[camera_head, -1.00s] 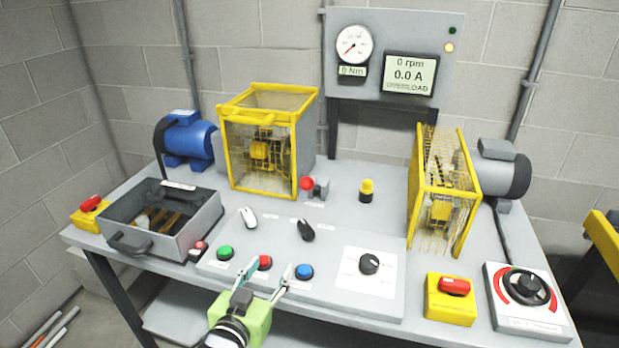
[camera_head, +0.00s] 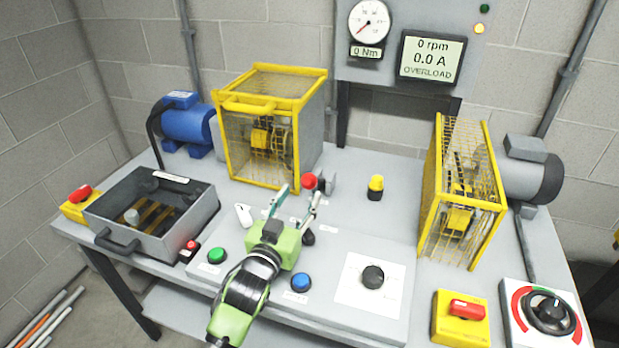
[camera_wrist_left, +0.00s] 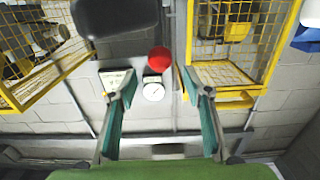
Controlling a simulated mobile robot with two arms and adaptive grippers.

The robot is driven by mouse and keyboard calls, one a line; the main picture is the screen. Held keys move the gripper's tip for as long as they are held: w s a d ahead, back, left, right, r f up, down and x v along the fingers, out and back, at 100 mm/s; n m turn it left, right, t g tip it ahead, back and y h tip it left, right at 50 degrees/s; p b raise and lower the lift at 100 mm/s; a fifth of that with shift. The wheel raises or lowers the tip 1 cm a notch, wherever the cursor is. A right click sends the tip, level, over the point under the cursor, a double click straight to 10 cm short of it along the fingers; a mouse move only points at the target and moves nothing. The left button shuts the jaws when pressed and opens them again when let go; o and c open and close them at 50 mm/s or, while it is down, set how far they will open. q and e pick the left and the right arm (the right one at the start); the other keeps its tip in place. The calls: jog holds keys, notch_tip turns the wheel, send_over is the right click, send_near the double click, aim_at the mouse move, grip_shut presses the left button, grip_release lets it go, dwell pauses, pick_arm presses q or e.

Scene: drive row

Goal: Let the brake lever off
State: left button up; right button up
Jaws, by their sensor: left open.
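A red ball knob (camera_head: 310,181) beside a small grey bracket (camera_head: 329,183) stands on the bench right of the left cage; it looks like the brake lever. The red knob (camera_wrist_left: 159,60) also shows in the left wrist view, ahead of and between the fingers. My left gripper (camera_head: 300,194) is open and empty, its fingertips close in front of the knob. I cannot tell whether they touch it. Parts of the lever below the knob are hidden. My right gripper is not in view.
Yellow mesh cages stand left (camera_head: 262,150) and right (camera_head: 452,215) of the lever. A yellow-topped black button (camera_head: 375,187) is to its right. A white toggle (camera_head: 243,215) and a dark toggle (camera_head: 309,237) sit near the gripper. The screen (camera_head: 432,58) reads 0 rpm and OVERLOAD.

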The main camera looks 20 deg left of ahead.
aim_at(306, 185)
pick_arm(q)
jog(key=w, duration=0.6)
jog(key=shift+d, duration=0.15)
jog(key=shift+w, duration=0.8)
grip_shut()
jog(key=shift+p, duration=0.35)
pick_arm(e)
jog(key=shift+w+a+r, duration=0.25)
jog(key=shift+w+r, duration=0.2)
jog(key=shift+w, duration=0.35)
